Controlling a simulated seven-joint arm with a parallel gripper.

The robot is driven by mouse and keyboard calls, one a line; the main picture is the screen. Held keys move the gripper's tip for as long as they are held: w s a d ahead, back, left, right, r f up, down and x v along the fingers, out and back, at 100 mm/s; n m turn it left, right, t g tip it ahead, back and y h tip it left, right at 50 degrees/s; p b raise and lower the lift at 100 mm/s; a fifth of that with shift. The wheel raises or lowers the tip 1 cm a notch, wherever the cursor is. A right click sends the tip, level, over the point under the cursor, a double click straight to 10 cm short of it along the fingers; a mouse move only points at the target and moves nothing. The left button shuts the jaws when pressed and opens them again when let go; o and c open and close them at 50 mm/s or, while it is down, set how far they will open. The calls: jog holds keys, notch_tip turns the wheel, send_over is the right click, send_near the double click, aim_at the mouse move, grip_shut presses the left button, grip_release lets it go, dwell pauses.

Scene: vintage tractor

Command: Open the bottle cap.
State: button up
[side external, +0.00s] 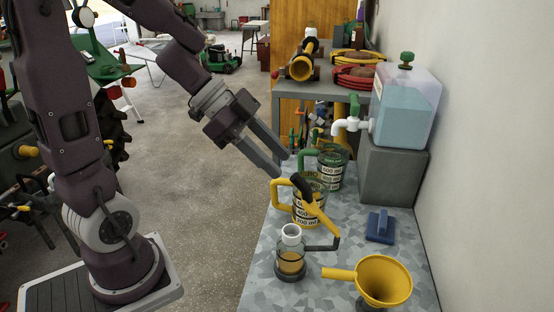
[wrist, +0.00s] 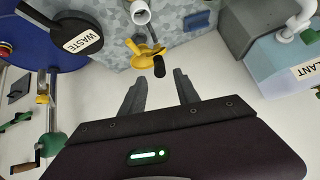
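A small clear bottle (side external: 291,262) with amber liquid stands upright near the bench front. A white cap or collar (side external: 291,231) is at its top; I cannot tell its exact form. A larger coolant container (side external: 403,105) with a green cap (side external: 407,58) sits on a grey block at the back right. My gripper (side external: 284,167) is open and empty, in the air above the yellow-handled jug, behind and above the small bottle and apart from both caps. In the wrist view, its two fingers (wrist: 160,90) are spread with nothing between them.
A yellow-handled measuring jug (side external: 309,211), a green-handled jug (side external: 331,168), a yellow funnel (side external: 384,280) and a blue item (side external: 380,226) crowd the bench. A wall bounds the right.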

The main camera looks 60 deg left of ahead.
aim_at(316, 205)
jog(key=f+n+g, duration=0.1)
jog(key=f, duration=0.1)
jog(key=s+f+n+g, duration=0.1)
jog(key=s+f+g+h, duration=0.1)
jog(key=f, duration=0.1)
jog(key=shift+s+d+f+n, duration=0.1)
jog(key=shift+s+f+n, duration=0.2)
jog(key=shift+n, duration=0.1)
grip_shut()
jog(key=s+d+f+n+g+h, duration=0.2)
jog(key=s+f+n+g+h, duration=0.45)
jog(key=s+f+n, duration=0.2)
jog(key=w+a+f+n+t+h, duration=0.2)
jog(key=w+a+n+t+h, duration=0.2)
jog(key=w+a+t+h, duration=0.95)
jog(key=d+r+t+y, duration=0.2)
jog(key=d+r+y, duration=0.2)
jog(key=d+r, duration=0.4)
jog(key=shift+w+d+t+y, duration=0.4)
jog(key=shift+w+d, duration=0.05)
jog(key=shift+d, duration=1.3)
